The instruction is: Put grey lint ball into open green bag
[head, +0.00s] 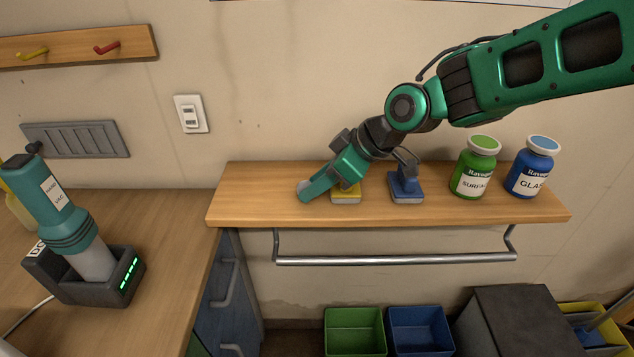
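My gripper (307,192) reaches down to the left end of the wooden shelf, beside the yellow brush. Its fingers show from the side, so I cannot tell whether they are open or shut. A small greyish patch shows at the fingertips; I cannot tell whether it is the grey lint ball or part of the gripper. No lint ball is clearly visible elsewhere. I see no clear green bag; an open green bin (355,333) stands on the floor below the shelf.
The shelf (250,205) also holds a yellow brush (346,194), a blue brush (406,186), a green jar (475,168) and a blue jar (531,166). A metal rail (395,259) hangs below. A hand vacuum (60,215) stands on the left counter. A blue bin (420,332) adjoins the green one.

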